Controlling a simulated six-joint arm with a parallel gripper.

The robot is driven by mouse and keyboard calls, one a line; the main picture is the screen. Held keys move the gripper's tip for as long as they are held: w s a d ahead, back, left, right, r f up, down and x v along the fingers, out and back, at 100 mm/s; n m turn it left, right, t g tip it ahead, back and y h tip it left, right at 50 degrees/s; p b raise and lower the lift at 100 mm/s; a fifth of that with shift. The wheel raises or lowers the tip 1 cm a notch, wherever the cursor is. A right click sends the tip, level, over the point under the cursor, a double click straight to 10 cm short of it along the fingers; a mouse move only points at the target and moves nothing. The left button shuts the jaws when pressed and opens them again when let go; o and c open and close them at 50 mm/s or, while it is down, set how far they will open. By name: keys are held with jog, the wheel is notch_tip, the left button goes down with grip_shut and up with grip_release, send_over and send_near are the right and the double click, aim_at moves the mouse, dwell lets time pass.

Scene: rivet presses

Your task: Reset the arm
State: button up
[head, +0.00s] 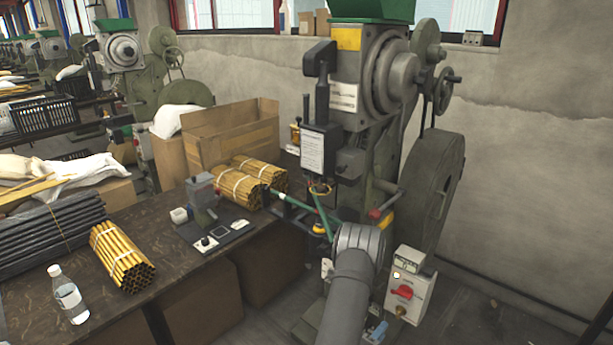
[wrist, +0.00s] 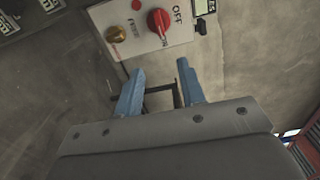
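My gripper (wrist: 161,68) shows in the wrist view with two blue fingers spread apart and nothing held between them. Ahead of the fingertips is a light grey switch box (wrist: 150,25) with a red rotary knob (wrist: 158,21), a brass-coloured button and the word OFF. The gap between fingers and box cannot be judged exactly. In the head view my grey arm rises from the bottom and hides most of the gripper; a small blue part (head: 377,331) shows beside it, below the switch box (head: 408,285).
A green rivet press (head: 385,110) with a large wheel stands just beyond my arm. The workbench (head: 170,240) at left holds rod bundles (head: 122,258), a bottle (head: 68,296), a small fixture (head: 205,205) and an open carton (head: 230,135). Floor at lower right looks clear.

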aim_at(406, 298)
jog(key=x, duration=1.7)
jog(key=shift+f, duration=0.1)
jog(key=shift+w+d, duration=0.1)
jog(key=shift+d, duration=0.05)
jog(key=shift+n, duration=0.9)
jog(key=n, duration=0.5)
jog(key=shift+a+r+n, duration=0.25)
jog(key=shift+r+n, duration=0.15)
dwell(0.6)
